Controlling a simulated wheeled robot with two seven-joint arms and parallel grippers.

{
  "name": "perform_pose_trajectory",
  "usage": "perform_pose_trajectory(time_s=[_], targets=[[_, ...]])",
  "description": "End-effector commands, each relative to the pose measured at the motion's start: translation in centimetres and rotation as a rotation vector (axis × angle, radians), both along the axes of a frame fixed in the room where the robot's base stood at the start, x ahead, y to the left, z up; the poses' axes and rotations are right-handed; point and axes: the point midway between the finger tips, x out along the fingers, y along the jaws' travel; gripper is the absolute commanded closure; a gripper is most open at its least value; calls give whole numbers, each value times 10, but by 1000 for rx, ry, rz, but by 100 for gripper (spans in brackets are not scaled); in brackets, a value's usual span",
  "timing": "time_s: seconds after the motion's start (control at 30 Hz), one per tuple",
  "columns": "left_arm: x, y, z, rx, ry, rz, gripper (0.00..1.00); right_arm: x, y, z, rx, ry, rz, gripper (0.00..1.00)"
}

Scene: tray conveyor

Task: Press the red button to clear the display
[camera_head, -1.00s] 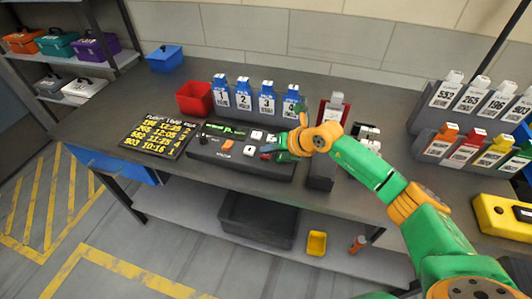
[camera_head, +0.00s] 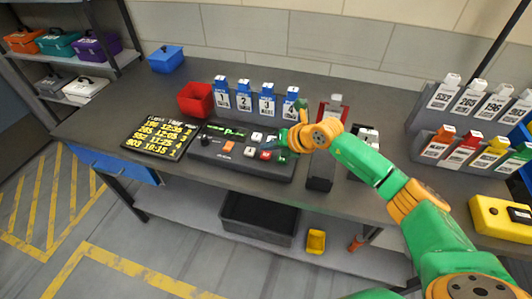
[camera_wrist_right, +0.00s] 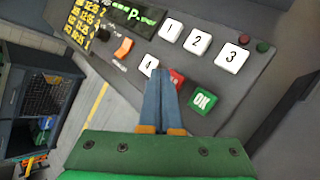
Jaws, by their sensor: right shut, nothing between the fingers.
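The red button (camera_wrist_right: 177,76) is on the grey control panel (camera_wrist_right: 230,98), between the white 4 key (camera_wrist_right: 149,65) and the green OK button (camera_wrist_right: 204,100). It is partly hidden by my right gripper's fingers. The red button also shows in the head view (camera_head: 265,155). My right gripper (camera_wrist_right: 162,84) is shut and empty, its fingertips over or at the red button; I cannot tell whether they touch it. In the head view it is over the panel's right part (camera_head: 279,146). The panel display (camera_wrist_right: 133,12) shows green characters. My left gripper is out of view.
White keys 1, 2 and 3 (camera_wrist_right: 199,42) and an orange switch (camera_wrist_right: 123,47) surround the spot. A black board with yellow text (camera_head: 158,135) lies left.

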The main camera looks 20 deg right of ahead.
Motion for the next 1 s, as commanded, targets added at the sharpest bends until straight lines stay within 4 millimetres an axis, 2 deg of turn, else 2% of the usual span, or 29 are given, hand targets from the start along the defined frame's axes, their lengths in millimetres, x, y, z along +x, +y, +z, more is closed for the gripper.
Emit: perform_pose_trajectory(time_s=[0.2,0.47,1.0], targets=[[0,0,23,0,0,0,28,0,0,25,0,-1,-1,100],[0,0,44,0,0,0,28,0,0,50,0,-1,-1,100],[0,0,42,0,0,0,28,0,0,48,0,0,0,100]])
